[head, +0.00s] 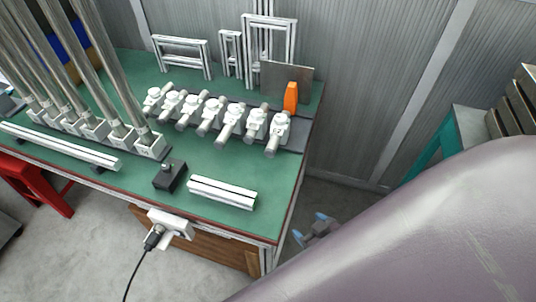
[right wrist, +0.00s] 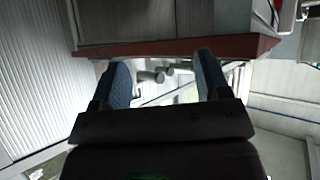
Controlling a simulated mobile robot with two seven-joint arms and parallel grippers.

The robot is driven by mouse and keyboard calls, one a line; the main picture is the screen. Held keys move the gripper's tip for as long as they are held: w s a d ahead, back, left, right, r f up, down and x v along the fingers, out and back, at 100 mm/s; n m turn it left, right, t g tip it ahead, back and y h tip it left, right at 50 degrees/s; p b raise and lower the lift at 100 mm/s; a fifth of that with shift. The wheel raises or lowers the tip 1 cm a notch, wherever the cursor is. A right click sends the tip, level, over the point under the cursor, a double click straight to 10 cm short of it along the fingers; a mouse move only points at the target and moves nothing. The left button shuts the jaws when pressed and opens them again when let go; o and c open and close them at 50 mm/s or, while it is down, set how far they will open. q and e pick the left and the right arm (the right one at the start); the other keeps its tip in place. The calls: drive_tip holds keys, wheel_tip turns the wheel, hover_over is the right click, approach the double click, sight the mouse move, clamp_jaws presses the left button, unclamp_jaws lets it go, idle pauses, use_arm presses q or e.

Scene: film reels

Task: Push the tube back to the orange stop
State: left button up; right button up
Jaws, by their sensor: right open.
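The orange stop (head: 291,98) stands upright at the right end of a row of white clamps on the green table (head: 215,163). Several short grey tubes sit in these clamps; the rightmost tube (head: 272,147) is in front of the stop. I cannot tell which tube is meant. My right gripper (head: 318,228) is off the table's right side, apart from the tubes, with blue fingers. In the right wrist view the fingers (right wrist: 163,68) are spread and empty, with the table edge (right wrist: 175,47) beyond them. My left gripper is not in view.
Tall metal tubes (head: 103,70) stand in white blocks at the left. A white slotted bar (head: 222,192) and a black block (head: 169,178) lie near the front edge. Aluminium frames (head: 268,45) stand at the back. My arm covers the lower right.

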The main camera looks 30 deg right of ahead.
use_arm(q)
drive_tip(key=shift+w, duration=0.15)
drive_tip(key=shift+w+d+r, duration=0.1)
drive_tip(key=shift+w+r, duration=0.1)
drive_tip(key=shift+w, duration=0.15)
